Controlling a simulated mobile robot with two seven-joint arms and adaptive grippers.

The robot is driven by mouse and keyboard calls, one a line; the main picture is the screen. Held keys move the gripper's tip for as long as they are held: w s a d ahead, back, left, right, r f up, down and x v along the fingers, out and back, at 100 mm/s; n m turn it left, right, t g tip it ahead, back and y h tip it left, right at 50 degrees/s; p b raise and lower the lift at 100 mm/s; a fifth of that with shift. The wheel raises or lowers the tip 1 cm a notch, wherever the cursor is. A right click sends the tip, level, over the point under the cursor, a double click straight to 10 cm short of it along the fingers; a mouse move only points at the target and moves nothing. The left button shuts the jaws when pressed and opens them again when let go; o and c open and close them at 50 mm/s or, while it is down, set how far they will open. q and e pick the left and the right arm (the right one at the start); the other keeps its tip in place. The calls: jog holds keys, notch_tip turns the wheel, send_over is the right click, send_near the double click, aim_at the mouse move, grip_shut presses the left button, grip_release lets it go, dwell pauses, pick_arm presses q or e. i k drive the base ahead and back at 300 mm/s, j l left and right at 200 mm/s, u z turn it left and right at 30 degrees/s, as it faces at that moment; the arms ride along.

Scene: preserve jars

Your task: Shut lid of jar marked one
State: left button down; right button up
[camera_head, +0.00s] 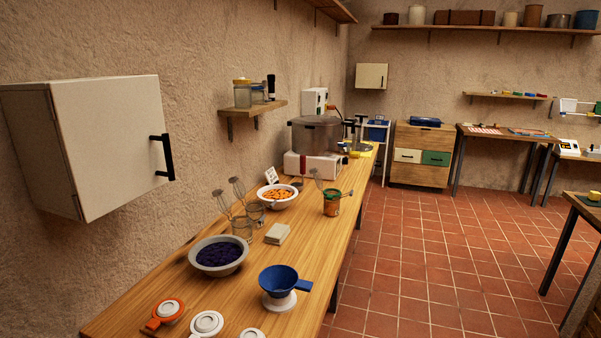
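Two clear glass jars, a nearer one (242,229) and a farther one (256,214), stand on the wooden counter (300,262) between two bowls. Thin wire-like loops rise up and left from them, which look like raised lids or bails. A third container (331,206), brownish orange with a green part at its top, stands farther right, with another loop leaning up to its left. I cannot read a number on any of these, so I cannot tell which is marked one. Neither of my grippers is in view.
A bowl of dark purple fruit (219,270), a bowl of orange pieces (278,204), a folded cloth (277,234) and a blue funnel (279,280) crowd the counter. Round lids (206,323) lie at the near end. A wall cabinet (107,140) overhangs the left. The tiled floor (430,270) is clear.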

aim_at(321, 182)
jog(key=i+l+u, duration=0.1)
jog(key=l, duration=0.3)
jog(key=i+l, duration=0.2)
jog(key=l, duration=0.2)
jog(key=i+l+u, duration=0.15)
jog(key=l, duration=0.25)
jog(key=i+l+u, duration=0.1)
jog(key=l, duration=0.3)
jog(key=i+l+u, duration=0.1)
jog(key=l, duration=0.3)
